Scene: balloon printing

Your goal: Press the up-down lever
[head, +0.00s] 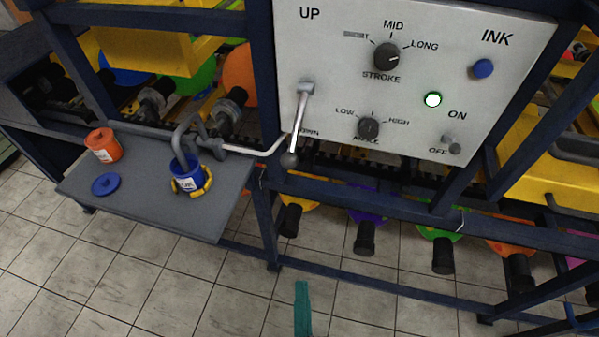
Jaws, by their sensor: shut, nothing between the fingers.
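The up-down lever (298,125) is a grey metal handle on the left side of the white control panel (430,30). It pivots near the top, under the word UP, and its dark ball end hangs low near a partly covered label. The lever points downward, tilted slightly left. A narrow teal tip, which looks like the end of my gripper (302,308), rises from the bottom edge of the head view. It appears shut and empty, below the lever in the picture and apart from it. The rest of my gripper is out of view.
A grey shelf (135,206) at left holds an orange pot (103,145) and a blue pot (187,178).

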